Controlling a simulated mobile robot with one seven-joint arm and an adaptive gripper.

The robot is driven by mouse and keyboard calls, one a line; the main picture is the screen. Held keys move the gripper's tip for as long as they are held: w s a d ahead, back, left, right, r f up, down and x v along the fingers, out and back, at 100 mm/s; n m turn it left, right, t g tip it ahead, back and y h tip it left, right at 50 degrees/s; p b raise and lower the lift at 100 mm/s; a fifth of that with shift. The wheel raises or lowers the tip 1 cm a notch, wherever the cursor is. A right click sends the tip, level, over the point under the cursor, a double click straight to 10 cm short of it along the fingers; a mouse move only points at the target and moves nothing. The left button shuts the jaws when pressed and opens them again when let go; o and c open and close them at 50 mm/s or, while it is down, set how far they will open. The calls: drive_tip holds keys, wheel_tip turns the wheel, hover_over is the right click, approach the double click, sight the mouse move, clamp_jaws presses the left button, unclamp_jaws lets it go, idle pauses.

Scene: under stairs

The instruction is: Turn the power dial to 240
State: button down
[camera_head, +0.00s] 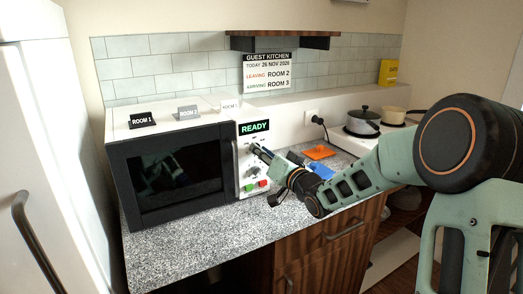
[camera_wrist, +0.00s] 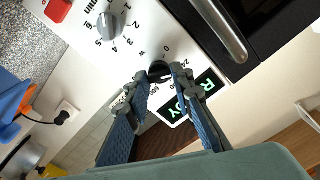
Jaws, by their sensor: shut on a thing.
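The microwave (camera_head: 116,185) stands on the counter with its door shut; its display (camera_head: 254,127) reads READY. In the wrist view the power dial (camera_wrist: 158,67) is a small dark knob. Marks including 0, 240, 600 and W are printed around it. My gripper (camera_wrist: 158,76) is shut on this dial, one finger on each side. In the head view my gripper (camera_head: 255,149) reaches the panel from the right and hides the dial. The fingers cover part of the scale, and I cannot tell which mark the dial points at.
A grey minute dial (camera_wrist: 110,26) and a red button (camera_wrist: 58,10) lie beside the power dial. Cards for rooms stand on the microwave, such as ROOM 1 (camera_head: 142,119). A blue item (camera_head: 321,170) and an orange item (camera_head: 320,152) lie right of the panel. The front counter (camera_head: 210,236) is clear.

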idle(0.4)
drive_tip(key=c, duration=1.7)
unclamp_jaws()
drive_tip(key=v, duration=1.2)
